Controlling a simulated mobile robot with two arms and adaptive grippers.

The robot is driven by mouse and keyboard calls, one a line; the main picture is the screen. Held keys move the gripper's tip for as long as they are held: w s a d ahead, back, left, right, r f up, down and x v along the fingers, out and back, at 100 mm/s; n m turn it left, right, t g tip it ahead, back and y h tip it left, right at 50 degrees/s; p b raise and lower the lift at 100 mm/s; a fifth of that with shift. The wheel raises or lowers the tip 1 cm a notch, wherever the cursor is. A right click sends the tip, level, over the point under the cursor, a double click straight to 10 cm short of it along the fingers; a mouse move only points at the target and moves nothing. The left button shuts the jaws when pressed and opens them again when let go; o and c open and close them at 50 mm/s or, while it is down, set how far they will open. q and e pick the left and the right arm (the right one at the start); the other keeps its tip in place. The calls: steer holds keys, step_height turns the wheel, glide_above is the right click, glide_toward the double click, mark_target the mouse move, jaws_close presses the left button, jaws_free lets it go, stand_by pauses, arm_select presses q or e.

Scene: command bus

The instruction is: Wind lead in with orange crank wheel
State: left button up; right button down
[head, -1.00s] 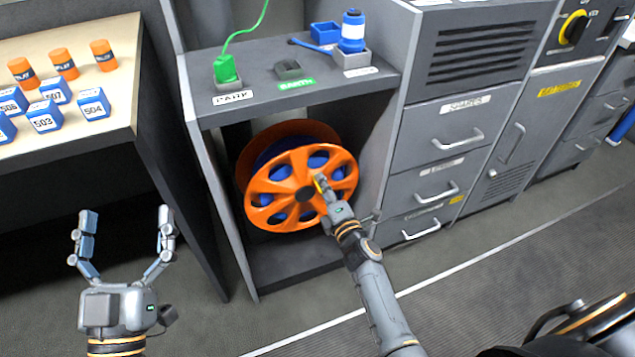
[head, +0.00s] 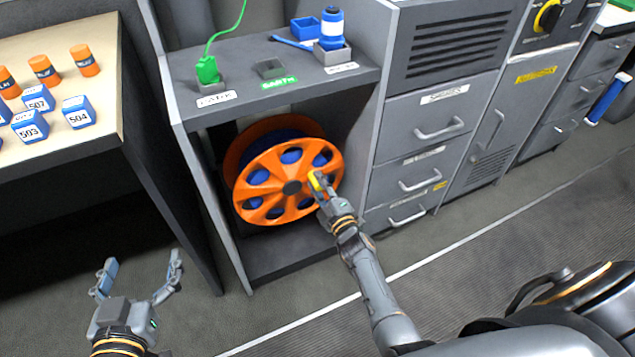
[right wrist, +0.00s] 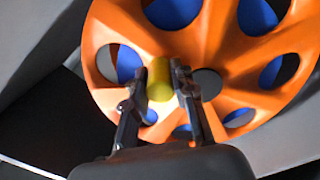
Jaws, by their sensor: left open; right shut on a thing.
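The orange crank wheel (head: 262,196) stands upright in the open bay under the grey shelf, with blue showing through its holes. A yellow crank handle (head: 313,181) sticks out from its face, right of the hub. My right gripper (head: 319,186) is shut on the handle. The right wrist view shows the yellow handle (right wrist: 159,80) between the two fingers (right wrist: 160,92), with the orange wheel (right wrist: 215,45) behind. My left gripper (head: 142,274) is open and empty, low at the left, apart from everything. A green plug (head: 207,70) with a green lead (head: 222,34) sits in the PARK holder on the shelf.
A dark socket block labelled EARTH (head: 270,68) and a blue-and-white bottle (head: 332,29) are on the shelf (head: 240,91). A table (head: 95,135) at left holds blue numbered blocks and orange cylinders. Drawers (head: 430,125) stand at right. The floor in front is clear.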

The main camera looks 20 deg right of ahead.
stand_by(0.4)
steer(key=c, duration=1.1)
jaws_free()
steer(key=s, duration=1.2)
steer(key=shift+d, duration=0.2)
